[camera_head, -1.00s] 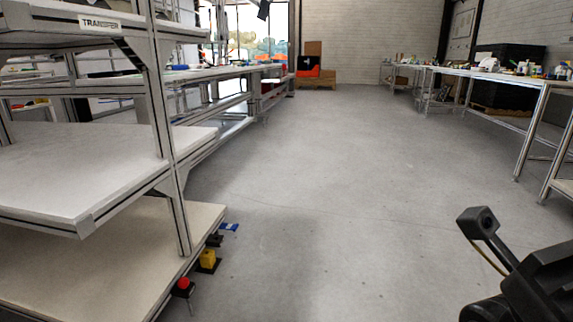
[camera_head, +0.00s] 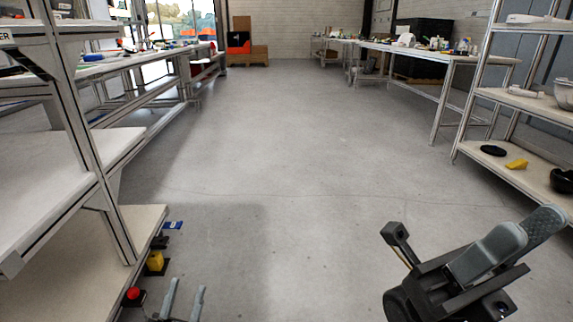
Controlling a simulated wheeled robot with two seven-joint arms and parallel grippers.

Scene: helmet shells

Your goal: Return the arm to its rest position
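My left gripper (camera_head: 184,292) shows at the bottom edge, left of the middle. Its two thin grey fingers point up with a gap between them, and nothing is seen between them. My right gripper (camera_head: 532,225) is at the lower right, its broad grey fingers pointing up and right. One finger partly overlaps the other from here, so the gap between them cannot be judged. No object shows in it. Both grippers appear in front of the grey floor.
A shelf rack (camera_head: 68,100) stands close on the left, with a red button (camera_head: 133,293) and a yellow block (camera_head: 155,261) at its lower edge. Another rack (camera_head: 468,118) on the right holds a dark bowl-like shell (camera_head: 562,181) and a grey one (camera_head: 565,94). The middle floor is clear.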

